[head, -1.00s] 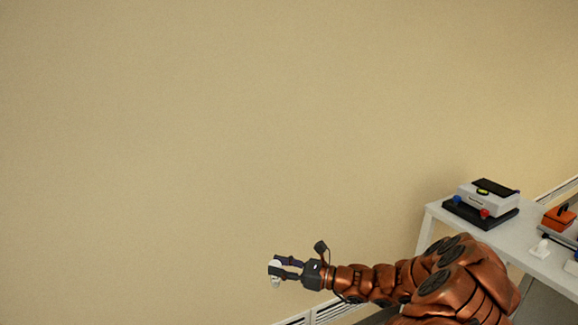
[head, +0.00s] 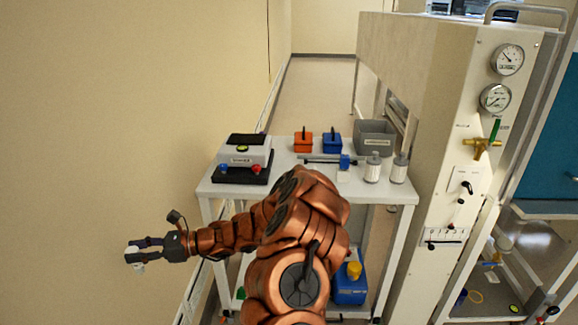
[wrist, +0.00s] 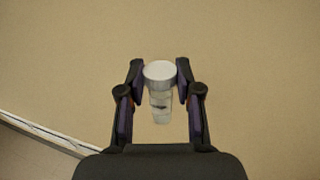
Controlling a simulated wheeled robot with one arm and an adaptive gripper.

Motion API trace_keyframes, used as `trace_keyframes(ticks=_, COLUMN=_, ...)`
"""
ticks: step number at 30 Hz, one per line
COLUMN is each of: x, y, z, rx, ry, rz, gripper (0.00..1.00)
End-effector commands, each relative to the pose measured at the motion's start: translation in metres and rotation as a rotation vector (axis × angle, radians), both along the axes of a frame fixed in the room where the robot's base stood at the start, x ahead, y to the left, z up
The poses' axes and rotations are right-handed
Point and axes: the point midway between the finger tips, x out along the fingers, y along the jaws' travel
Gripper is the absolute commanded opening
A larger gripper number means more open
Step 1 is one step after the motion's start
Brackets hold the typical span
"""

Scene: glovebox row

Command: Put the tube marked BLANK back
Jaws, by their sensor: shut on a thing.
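My gripper (head: 137,249) is stretched out to the left of the white table, in front of the beige wall. It is shut on a small clear tube with a white cap. The tube (wrist: 160,104) sits between both fingers in the wrist view, cap toward the camera, with a dark mark on its side too small to read.
The white table (head: 300,186) carries a scale-like device (head: 244,158), an orange box (head: 303,144), a blue box (head: 332,144), a grey bin (head: 374,137) and two white canisters (head: 372,170). A tall cabinet with gauges (head: 490,140) stands right. Floor behind is clear.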

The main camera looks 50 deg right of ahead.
Motion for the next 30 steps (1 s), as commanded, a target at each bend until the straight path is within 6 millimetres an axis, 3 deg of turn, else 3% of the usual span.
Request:
trace_keyframes(ticks=1, x=0.000, y=-0.003, z=-0.019, rx=-0.002, ry=-0.002, rz=-0.004, gripper=0.02)
trace_keyframes(ticks=10, x=0.000, y=-0.007, z=-0.049, rx=0.000, ry=-0.004, rz=-0.011, gripper=0.02)
trace_keyframes(ticks=26, x=-0.001, y=-0.004, z=-0.074, rx=-0.002, ry=-0.002, rz=-0.008, gripper=0.02)
trace_keyframes(ticks=30, x=-0.001, y=-0.004, z=-0.067, rx=0.001, ry=-0.004, rz=-0.007, gripper=0.02)
